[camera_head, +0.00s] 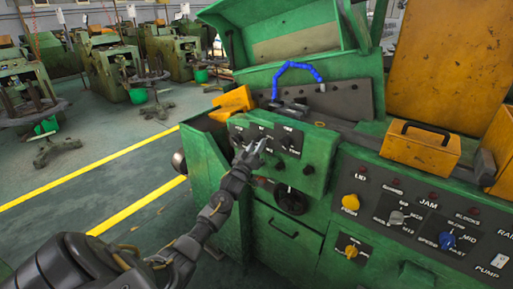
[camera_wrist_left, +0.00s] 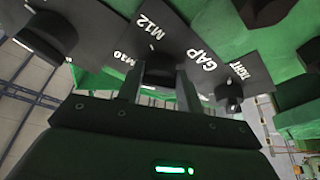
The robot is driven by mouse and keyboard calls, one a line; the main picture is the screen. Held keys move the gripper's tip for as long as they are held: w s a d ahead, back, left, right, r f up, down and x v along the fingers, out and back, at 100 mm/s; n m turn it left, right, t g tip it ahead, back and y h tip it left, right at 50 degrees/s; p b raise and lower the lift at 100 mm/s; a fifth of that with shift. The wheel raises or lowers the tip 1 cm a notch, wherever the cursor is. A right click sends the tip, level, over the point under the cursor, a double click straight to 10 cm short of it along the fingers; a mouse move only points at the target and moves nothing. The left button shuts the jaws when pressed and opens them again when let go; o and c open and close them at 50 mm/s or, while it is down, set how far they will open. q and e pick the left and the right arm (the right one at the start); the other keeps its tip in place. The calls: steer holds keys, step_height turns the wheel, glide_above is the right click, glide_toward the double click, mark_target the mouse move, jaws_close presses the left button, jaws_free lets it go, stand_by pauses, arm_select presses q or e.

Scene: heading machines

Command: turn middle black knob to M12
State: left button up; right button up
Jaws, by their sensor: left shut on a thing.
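The middle black knob (camera_wrist_left: 160,70) sits between the two fingers of my left gripper (camera_wrist_left: 158,85) in the left wrist view. The labels M12, M10 and M8 stand around it on the dark plate; which one it points at I cannot tell. In the head view my left gripper (camera_head: 253,153) reaches up to the green control box (camera_head: 314,154) and is shut on the knob, which it largely hides there. My right gripper is not in view.
Another black knob (camera_wrist_left: 45,32) is left of the held one, and a GAP knob (camera_wrist_left: 228,93) is right. A black handwheel (camera_head: 291,198) sits below the box. A panel with a yellow knob (camera_head: 350,203) and a blue knob (camera_head: 446,240) is at right. Open floor lies left.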

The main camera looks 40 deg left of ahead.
arm_select(q)
steer(key=shift+a+m+h+b, duration=0.2)
steer(key=shift+m+h+b, duration=1.25)
steer(key=shift+m, duration=1.35)
steer(key=shift+a+m+h+b, duration=0.15)
steer(key=shift+m+h+b, duration=1.3)
steer(key=shift+m, duration=1.35)
steer(key=shift+a+m+h+b, duration=0.2)
steer(key=shift+m+h+b, duration=1.2)
steer(key=shift+m, duration=1.4)
steer(key=o, duration=1)
steer(key=shift+s, duration=0.1)
steer(key=shift+b+v, duration=1.5)
steer(key=shift+v, duration=3.9)
